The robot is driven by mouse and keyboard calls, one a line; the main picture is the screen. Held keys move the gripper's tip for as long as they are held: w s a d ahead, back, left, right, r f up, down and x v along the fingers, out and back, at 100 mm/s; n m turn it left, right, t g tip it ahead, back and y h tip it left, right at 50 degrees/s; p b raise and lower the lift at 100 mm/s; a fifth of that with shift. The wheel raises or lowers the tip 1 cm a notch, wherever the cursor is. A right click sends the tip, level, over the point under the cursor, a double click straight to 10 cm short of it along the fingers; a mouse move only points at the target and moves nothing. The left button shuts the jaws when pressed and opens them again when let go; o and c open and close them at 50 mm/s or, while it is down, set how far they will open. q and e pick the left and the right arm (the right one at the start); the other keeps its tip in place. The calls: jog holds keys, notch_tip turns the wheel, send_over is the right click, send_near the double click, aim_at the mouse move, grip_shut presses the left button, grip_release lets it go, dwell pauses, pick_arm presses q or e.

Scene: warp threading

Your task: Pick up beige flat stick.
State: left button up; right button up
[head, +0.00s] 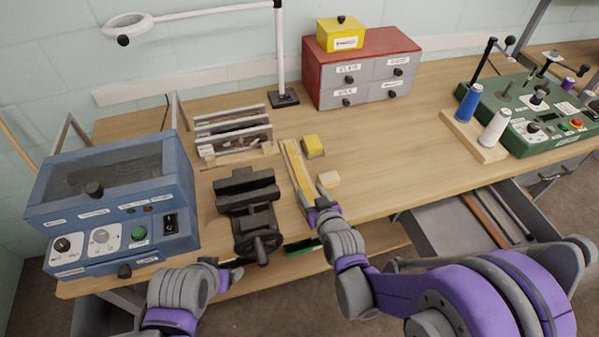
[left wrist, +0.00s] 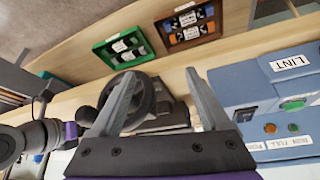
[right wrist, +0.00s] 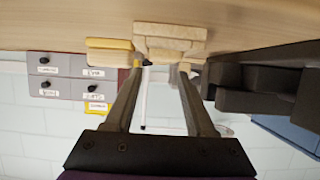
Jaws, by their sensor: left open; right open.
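A long, narrow beige and yellow flat piece (head: 298,172), which looks like the flat stick, lies on the table right of the dark vise. I cannot tell whether it is one stick or several parts. My right gripper (head: 311,208) is at its near end, open. In the right wrist view, the open fingers (right wrist: 160,68) point at a beige wooden end (right wrist: 170,32), seen nearly end-on; I cannot tell if they touch it. My left gripper (head: 235,274) is open and empty near the table's front edge; its fingers (left wrist: 160,88) show in the left wrist view.
The dark vise (head: 248,200) stands between the grippers, its handwheel (left wrist: 140,100) near my left one. A blue machine (head: 110,200) stands left. The table's right middle is clear.

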aim_at(303, 181)
jog(key=shift+p+x, duration=0.35)
jog(key=shift+x, duration=2.45)
jog(key=shift+r, duration=0.15)
jog(key=shift+s, duration=0.1)
grip_shut()
